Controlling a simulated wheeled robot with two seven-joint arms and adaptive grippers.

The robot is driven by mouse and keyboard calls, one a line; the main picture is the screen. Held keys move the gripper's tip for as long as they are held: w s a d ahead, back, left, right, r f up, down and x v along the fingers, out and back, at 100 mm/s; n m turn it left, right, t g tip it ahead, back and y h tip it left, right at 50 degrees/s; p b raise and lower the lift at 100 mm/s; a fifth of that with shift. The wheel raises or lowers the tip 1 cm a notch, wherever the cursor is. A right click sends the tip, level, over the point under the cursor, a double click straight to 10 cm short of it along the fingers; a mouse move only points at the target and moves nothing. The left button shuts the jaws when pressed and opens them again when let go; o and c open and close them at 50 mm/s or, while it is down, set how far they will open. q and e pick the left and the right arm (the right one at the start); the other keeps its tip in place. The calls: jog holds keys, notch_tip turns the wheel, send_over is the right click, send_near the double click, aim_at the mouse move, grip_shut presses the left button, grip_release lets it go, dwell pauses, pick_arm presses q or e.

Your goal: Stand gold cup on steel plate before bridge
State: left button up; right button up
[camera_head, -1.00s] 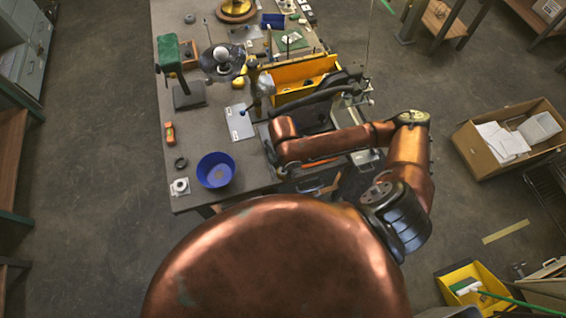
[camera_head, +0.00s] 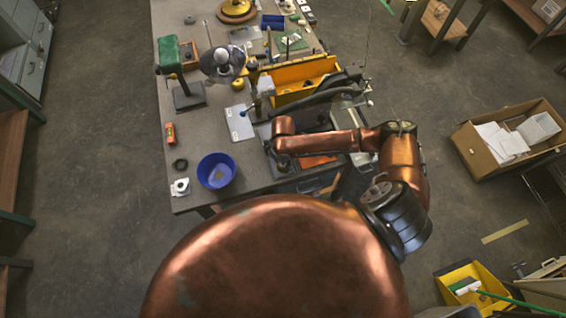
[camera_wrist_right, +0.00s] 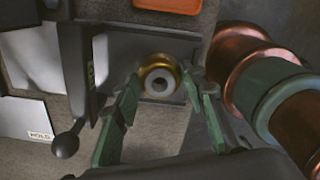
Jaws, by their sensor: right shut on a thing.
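The gold cup (camera_wrist_right: 160,78) shows in the right wrist view as a gold ring with a pale centre. It sits between the green fingertips of my right gripper (camera_wrist_right: 163,84), which is shut on it. A grey steel plate (camera_wrist_right: 135,47) lies behind and around the cup in that view. I cannot tell whether the cup touches it. A dark bar with a ball knob (camera_wrist_right: 68,142) stands left of the cup; I cannot tell whether it belongs to the bridge. In the head view my right wrist hides the cup. My left gripper is not in view.
A white plate marked HOLD (camera_wrist_right: 25,117) lies at the left in the wrist view, and an orange tray (camera_wrist_right: 168,5) at the top. In the head view, a blue bowl (camera_head: 216,170) and a yellow bin (camera_head: 290,76) stand on the grey table, with free room at its left (camera_head: 200,132).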

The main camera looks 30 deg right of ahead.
jog(key=o, duration=1.2)
jog(key=shift+f, duration=0.1)
notch_tip(320, 180, up, 12)
jog(key=shift+r, duration=0.15)
